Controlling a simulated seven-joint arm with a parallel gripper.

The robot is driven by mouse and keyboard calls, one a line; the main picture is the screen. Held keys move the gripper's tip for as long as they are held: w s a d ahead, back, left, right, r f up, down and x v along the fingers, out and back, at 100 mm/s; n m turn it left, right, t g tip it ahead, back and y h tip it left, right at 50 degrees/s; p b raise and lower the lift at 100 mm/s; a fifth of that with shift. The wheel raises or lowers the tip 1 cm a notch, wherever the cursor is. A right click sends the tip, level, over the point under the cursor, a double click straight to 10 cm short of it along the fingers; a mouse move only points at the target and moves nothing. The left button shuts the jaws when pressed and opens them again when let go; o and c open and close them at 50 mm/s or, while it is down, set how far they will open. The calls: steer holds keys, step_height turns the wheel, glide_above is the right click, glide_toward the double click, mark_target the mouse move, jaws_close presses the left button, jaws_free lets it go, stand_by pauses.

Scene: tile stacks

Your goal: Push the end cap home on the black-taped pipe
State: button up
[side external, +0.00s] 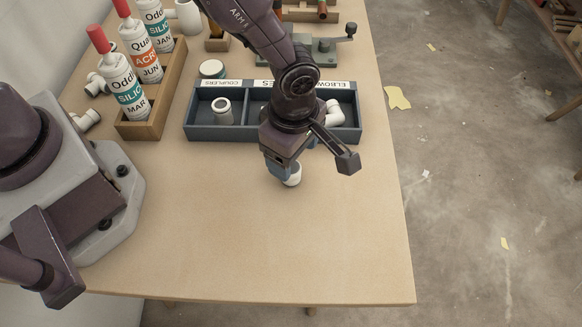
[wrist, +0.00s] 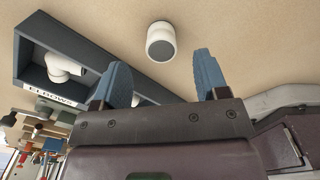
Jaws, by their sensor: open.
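My gripper (side external: 279,172) points down over the table in front of the blue-grey bin. Its blue fingers are apart in the wrist view (wrist: 160,66), with nothing held between the tips. I cannot make out a black-taped pipe in either view.
The blue-grey bin (side external: 190,133) holds a white coupler (side external: 223,108) and white elbows (side external: 334,113) close behind my gripper. A wooden box (side external: 147,132) of sealant tubes stands left. A green-grey clamp (side external: 325,45) is behind. The table's front is clear.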

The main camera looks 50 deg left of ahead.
steer(key=f, duration=0.5)
steer(key=shift+a+f, duration=0.2)
steer(key=shift+f, duration=0.2)
steer(key=c, duration=1)
